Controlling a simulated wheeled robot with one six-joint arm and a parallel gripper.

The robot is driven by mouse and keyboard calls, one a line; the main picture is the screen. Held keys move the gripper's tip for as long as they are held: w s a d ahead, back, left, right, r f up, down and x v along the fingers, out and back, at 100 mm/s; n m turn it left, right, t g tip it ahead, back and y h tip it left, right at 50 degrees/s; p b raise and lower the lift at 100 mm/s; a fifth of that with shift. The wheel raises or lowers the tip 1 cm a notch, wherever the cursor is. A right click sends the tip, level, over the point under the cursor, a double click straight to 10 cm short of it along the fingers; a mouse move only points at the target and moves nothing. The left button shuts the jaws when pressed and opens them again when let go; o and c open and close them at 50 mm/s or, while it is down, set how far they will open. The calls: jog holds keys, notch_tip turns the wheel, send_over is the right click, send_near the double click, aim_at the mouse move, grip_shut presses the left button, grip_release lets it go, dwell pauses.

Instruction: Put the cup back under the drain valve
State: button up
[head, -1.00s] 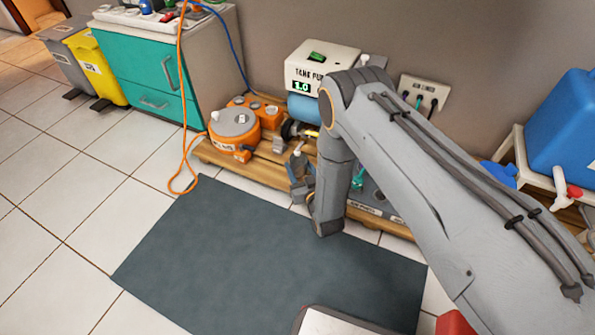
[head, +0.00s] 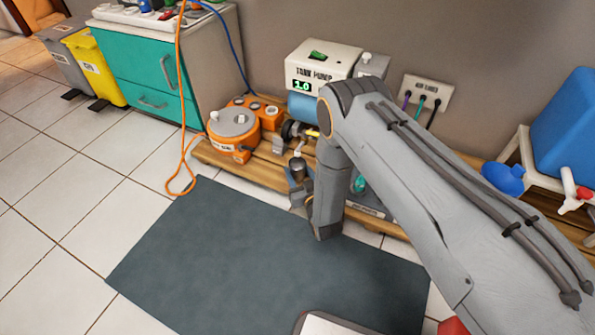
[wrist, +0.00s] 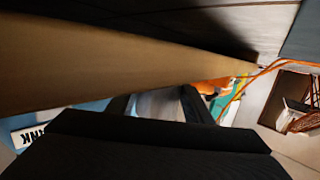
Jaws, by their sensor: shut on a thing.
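My gripper (head: 298,177) is low at the front edge of the wooden pallet, below the tank pump. It is shut on a small greyish thing, which I take to be the cup (head: 297,165). In the wrist view a pale grey surface of the cup (wrist: 158,104) shows between the dark fingers (wrist: 160,108). The rest of it is hidden. Brass and dark fittings (head: 300,131), perhaps including the drain valve, sit under the blue tank (head: 303,107), partly behind my arm. I cannot tell the exact gap between cup and valve.
The pallet's plank (wrist: 110,62) fills much of the wrist view, very close. An orange pot-like unit (head: 233,130) stands left of the fittings on the pallet (head: 225,166). An orange hose (head: 182,150) hangs to the floor.

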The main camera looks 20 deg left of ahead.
aim_at(300, 178)
jog(key=shift+f, duration=0.15)
jog(key=o, duration=1.1)
jog(key=shift+b, duration=0.35)
jog(key=p+v, duration=0.1)
jog(key=v, duration=0.1)
jog(key=p+v, duration=0.2)
jog(key=v, duration=0.1)
jog(key=f+p+v, duration=0.1)
jog(key=v, duration=0.1)
jog(key=shift+s+d+r+p, duration=0.1)
jog(key=shift+s+d+p, duration=0.2)
jog(key=shift+s+d, duration=0.05)
